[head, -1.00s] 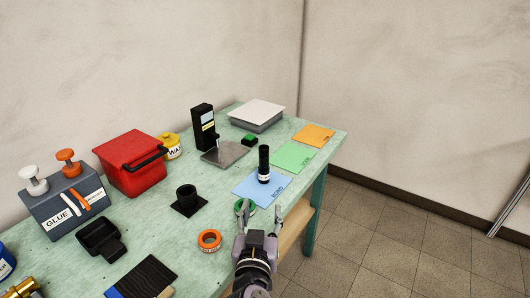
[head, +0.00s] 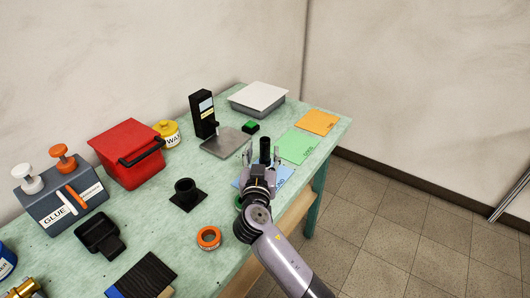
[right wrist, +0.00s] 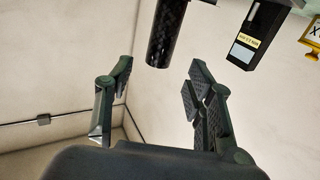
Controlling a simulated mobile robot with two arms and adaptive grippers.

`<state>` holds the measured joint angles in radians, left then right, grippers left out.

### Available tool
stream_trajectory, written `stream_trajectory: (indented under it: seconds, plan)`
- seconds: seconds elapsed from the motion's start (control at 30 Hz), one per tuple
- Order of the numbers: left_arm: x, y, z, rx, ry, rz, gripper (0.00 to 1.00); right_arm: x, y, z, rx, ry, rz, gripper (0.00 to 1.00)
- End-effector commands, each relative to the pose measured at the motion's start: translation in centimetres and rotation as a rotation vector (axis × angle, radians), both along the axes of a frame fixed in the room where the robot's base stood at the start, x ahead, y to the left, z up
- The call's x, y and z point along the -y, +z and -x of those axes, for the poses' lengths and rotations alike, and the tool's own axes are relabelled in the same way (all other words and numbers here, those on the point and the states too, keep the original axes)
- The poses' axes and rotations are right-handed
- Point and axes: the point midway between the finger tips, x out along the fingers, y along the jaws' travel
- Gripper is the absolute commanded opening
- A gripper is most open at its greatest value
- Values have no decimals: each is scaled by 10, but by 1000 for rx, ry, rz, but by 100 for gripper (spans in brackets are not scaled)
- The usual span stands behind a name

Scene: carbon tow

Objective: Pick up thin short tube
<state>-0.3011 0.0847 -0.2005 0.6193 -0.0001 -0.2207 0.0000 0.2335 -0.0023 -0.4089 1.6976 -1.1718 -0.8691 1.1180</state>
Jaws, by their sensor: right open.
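A thin black tube (head: 265,149) stands upright on the blue sheet (head: 283,176); its lower part is hidden behind my right gripper. My right gripper (head: 262,156) is open, with its fingers pointing toward the tube and showing on either side of it in the head view. In the right wrist view the open fingers (right wrist: 159,76) are empty, and the dark tube (right wrist: 168,32) shows beyond and between them near the top edge. I cannot tell whether any finger touches it. My left gripper is not in view.
Behind the tube are a black stand device (head: 203,115) with a grey plate and a small green-topped block (head: 250,127). Green (head: 298,146) and orange (head: 320,122) sheets lie to the right.

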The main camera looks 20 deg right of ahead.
Motion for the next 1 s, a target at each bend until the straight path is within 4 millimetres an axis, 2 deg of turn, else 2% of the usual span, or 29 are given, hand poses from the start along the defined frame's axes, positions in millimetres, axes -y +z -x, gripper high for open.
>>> stream_trajectory:
  seconds: [0.07, 0.17, 0.3, 0.5, 0.77, 1.0]
  plan:
    - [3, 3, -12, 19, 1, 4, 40, 2, 0, -3, 0, 0, 1, 49]
    - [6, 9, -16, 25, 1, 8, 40, 6, 2, -11, 0, -1, 3, 49]
    - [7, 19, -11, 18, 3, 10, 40, 15, 0, -29, -2, -2, 5, 49]
    - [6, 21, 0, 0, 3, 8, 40, 22, -3, -47, 0, -1, 1, 49]
    - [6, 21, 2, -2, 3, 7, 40, 22, -4, -49, -1, 0, 0, 49]
    - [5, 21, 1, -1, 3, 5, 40, 22, -4, -49, -1, 0, 0, 34]
